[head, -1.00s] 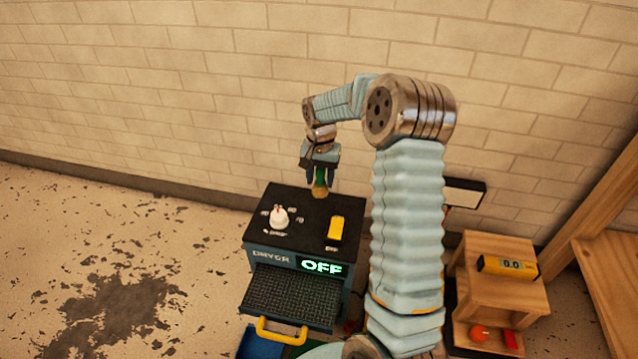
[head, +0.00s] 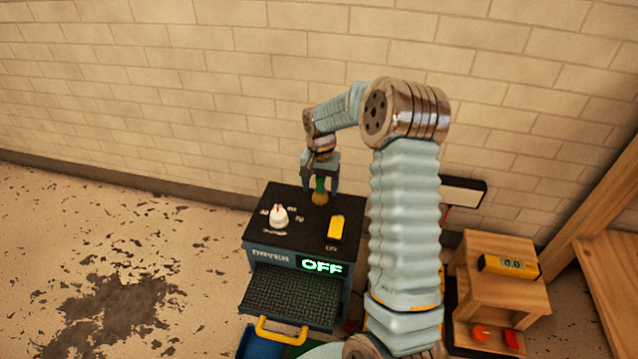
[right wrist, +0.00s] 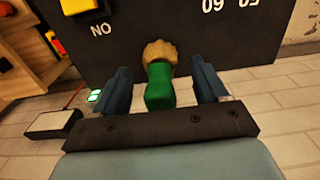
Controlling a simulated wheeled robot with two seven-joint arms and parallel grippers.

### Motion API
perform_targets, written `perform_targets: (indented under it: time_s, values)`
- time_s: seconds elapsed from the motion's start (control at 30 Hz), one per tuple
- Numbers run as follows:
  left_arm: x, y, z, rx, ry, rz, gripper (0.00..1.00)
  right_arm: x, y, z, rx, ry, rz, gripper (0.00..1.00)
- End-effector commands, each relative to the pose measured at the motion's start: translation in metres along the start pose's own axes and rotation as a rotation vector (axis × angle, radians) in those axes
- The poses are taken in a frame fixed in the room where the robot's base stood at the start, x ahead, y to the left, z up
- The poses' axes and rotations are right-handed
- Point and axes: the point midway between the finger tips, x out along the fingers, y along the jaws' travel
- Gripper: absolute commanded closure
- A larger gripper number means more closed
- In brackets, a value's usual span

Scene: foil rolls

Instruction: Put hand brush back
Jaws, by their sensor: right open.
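The hand brush has a green handle (head: 320,184) and tan bristles (head: 320,198). It stands bristles down at the back of the dryer's black top (head: 297,222). My right gripper (head: 321,187) is directly above, open, with one finger on each side of the handle. In the right wrist view the green handle (right wrist: 160,88) lies between the spread fingers (right wrist: 160,86), with a visible gap on both sides. The tan bristles (right wrist: 160,53) point at the black panel. My left gripper is not in view.
The dryer top carries a white knob (head: 278,216) and a yellow switch (head: 336,228); its display (head: 322,267) reads OFF. A mesh tray (head: 291,294) with a yellow handle juts out in front. A wooden stand (head: 500,280) is at the right. A brick wall is behind.

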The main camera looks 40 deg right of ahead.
Motion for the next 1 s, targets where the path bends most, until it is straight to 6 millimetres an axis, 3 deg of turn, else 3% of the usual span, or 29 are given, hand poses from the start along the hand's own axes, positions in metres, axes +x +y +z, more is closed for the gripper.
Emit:
perform_targets:
  time_s: [0.17, 0.63, 0.8, 1.0]
  values:
    - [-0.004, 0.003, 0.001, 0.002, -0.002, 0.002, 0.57, -0.012, 0.000, -0.001, 0.001, 0.002, -0.001, 0.28]
    - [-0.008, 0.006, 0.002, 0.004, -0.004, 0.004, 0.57, -0.110, 0.000, -0.001, 0.000, 0.002, 0.000, 0.28]
    - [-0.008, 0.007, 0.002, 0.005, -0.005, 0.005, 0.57, -0.124, 0.000, 0.000, 0.000, 0.001, 0.000, 0.28]
    - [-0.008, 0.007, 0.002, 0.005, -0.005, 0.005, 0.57, -0.126, 0.000, 0.000, 0.000, 0.000, 0.000, 0.28]
